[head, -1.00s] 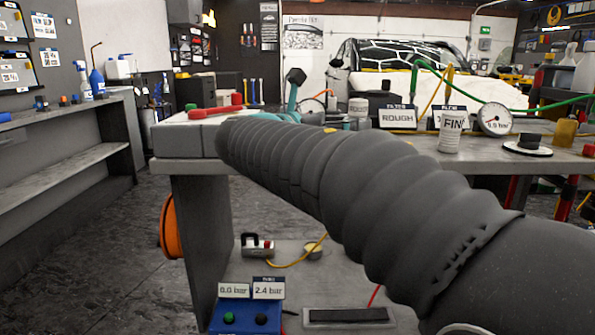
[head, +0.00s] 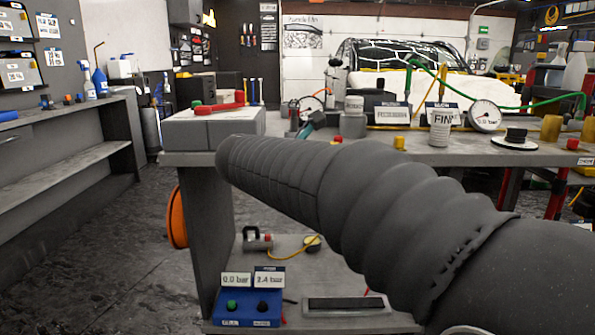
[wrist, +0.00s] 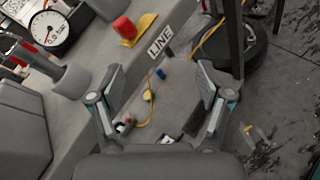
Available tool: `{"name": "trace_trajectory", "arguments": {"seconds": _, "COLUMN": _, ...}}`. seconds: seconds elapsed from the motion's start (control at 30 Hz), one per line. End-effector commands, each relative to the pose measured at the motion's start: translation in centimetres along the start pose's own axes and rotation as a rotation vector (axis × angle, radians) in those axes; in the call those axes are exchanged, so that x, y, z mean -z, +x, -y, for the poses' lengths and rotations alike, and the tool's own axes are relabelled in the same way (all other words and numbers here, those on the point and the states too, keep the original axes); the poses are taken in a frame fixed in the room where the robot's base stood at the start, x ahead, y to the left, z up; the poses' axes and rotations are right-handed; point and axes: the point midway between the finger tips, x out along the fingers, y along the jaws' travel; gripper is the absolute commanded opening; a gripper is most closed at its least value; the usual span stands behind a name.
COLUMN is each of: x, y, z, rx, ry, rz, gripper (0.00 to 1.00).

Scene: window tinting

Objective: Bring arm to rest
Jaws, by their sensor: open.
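My arm, in its dark ribbed sleeve (head: 350,190), stretches across the head view from the lower right to the bench's left end. In the wrist view my gripper (wrist: 158,82) is open, its two fingers spread wide with nothing between them. Below the fingers lie the bench edge, a LINE label (wrist: 160,41) and the floor area beyond. In the head view the arm hides most of the gripper; a teal piece (head: 312,122) showing behind the sleeve may be part of it.
The workbench (head: 190,158) carries a grey box (head: 215,130) with a red-handled tool, a FINE canister (head: 441,128) and a gauge (head: 485,116). On its lower shelf stands a blue two-button box (head: 247,312). Open floor (head: 100,240) lies left.

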Motion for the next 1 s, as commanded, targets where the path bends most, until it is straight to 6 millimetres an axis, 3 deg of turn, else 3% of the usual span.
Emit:
{"name": "trace_trajectory", "arguments": {"seconds": 0.17, "x": 5.5, "y": -0.3, "z": 5.8, "rx": 0.134, "ry": 0.293, "rz": -0.215, "gripper": 0.78}}
{"name": "trace_trajectory", "arguments": {"seconds": 0.4, "x": 10.2, "y": -3.2, "z": 17.7, "rx": 0.524, "ry": 0.880, "rz": -0.444, "gripper": 0.78}}
{"name": "trace_trajectory", "arguments": {"seconds": 0.5, "x": 11.2, "y": -5.2, "z": 22.4, "rx": 0.707, "ry": 1.133, "rz": -0.486, "gripper": 0.78}}
{"name": "trace_trajectory", "arguments": {"seconds": 0.7, "x": 12.1, "y": -9.2, "z": 29.5, "rx": 1.006, "ry": 1.552, "rz": -0.503, "gripper": 0.78}}
{"name": "trace_trajectory", "arguments": {"seconds": 0.9, "x": 11.7, "y": -11.9, "z": 34.4, "rx": 1.143, "ry": 1.808, "rz": -0.501, "gripper": 0.78}}
{"name": "trace_trajectory", "arguments": {"seconds": 1.0, "x": 10.6, "y": -12.2, "z": 35.9, "rx": 1.131, "ry": 1.880, "rz": -0.483, "gripper": 0.78}}
